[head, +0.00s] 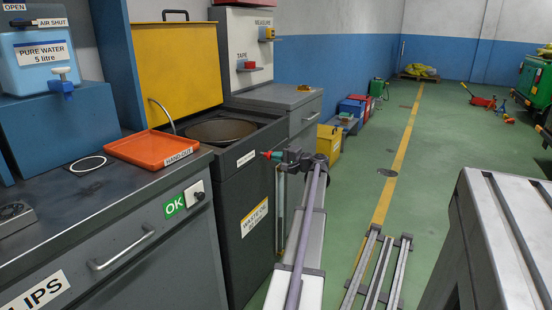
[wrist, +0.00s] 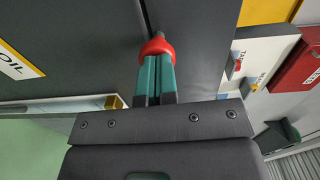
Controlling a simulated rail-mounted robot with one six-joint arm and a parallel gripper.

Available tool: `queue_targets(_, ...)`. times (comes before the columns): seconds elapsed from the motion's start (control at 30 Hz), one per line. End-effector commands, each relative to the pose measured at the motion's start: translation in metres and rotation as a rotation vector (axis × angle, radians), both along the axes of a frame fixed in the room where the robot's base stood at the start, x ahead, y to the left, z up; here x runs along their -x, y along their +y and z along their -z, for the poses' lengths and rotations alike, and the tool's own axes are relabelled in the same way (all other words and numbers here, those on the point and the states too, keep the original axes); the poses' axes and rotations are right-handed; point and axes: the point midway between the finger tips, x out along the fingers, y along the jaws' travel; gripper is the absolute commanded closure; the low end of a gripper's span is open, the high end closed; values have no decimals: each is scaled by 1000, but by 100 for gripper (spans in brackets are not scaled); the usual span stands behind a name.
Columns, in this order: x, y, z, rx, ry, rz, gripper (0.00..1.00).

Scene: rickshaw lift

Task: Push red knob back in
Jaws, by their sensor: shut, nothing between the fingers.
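The red knob (wrist: 157,46) shows in the wrist view as a rounded red cone with a narrow tip, just beyond my fingertips. It is also a small red spot in the head view (head: 277,154), by the upper right of the dark waste-oil cabinet (head: 240,205). My gripper (wrist: 154,66) has its two teal fingers shut side by side, with nothing between them. The fingertips overlap the knob's wide end in the picture; whether they touch it I cannot tell. In the head view my gripper (head: 285,155) is small and partly hidden.
An orange tray (head: 150,150) lies on the workbench at left. A round basin (head: 220,130) is set into the cabinet top. A grey cabinet (head: 285,100) with tape and measure holders above stands behind.

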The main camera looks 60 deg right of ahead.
Motion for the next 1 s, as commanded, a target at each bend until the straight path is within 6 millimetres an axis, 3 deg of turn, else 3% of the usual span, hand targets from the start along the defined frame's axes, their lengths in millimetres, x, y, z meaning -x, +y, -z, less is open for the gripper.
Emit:
queue_targets(0.1, 1, 1, -1, -1, -3, -4, 100)
queue_targets(0.27, 23, 7, -3, 0, -2, -10, 100)
queue_targets(0.5, 81, 12, -5, 0, -2, -11, 100)
queue_targets(0.7, 118, 14, -6, 0, -2, -13, 100)
queue_targets(1.0, 131, 15, -6, 0, -2, -14, 100)
